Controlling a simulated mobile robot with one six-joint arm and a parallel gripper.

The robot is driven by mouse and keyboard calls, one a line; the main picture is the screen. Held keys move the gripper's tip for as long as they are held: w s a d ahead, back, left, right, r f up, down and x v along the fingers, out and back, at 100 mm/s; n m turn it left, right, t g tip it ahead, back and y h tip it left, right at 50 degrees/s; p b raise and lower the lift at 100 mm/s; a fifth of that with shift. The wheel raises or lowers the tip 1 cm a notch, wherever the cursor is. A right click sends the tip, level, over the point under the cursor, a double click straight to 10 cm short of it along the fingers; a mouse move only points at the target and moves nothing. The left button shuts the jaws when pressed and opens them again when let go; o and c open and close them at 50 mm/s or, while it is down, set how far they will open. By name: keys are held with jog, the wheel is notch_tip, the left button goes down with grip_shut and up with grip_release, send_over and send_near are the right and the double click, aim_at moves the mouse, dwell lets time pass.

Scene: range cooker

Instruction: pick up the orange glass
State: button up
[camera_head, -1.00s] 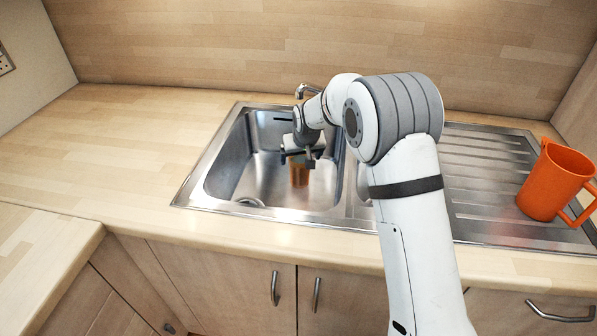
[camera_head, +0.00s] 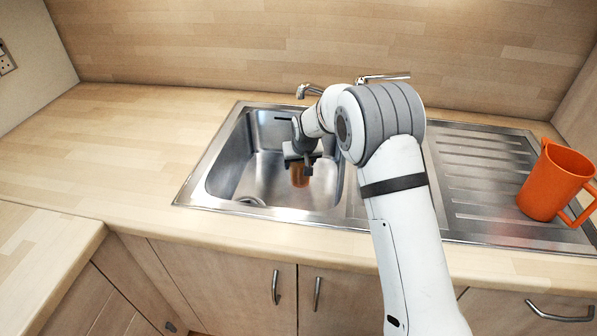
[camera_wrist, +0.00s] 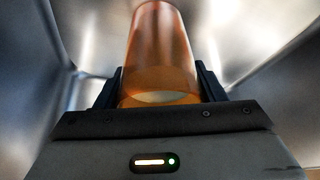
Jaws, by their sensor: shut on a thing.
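The orange glass (camera_wrist: 160,50) is see-through and sits between the two dark fingers of my gripper (camera_wrist: 157,92) in the wrist view. My gripper is shut on it. In the head view the glass (camera_head: 300,177) shows below my gripper (camera_head: 303,165), inside the sink basin (camera_head: 240,165). The gripper and arm hide its upper part there. I cannot tell whether the glass touches the basin floor.
Metal basin walls surround the gripper. A tap (camera_head: 308,90) stands behind the basin. An orange jug (camera_head: 548,182) stands on the ribbed drainer (camera_head: 480,175) at the right. The wooden worktop (camera_head: 110,150) on the left is clear.

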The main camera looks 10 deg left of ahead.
jog(key=shift+r, duration=0.1)
jog(key=c, duration=0.6)
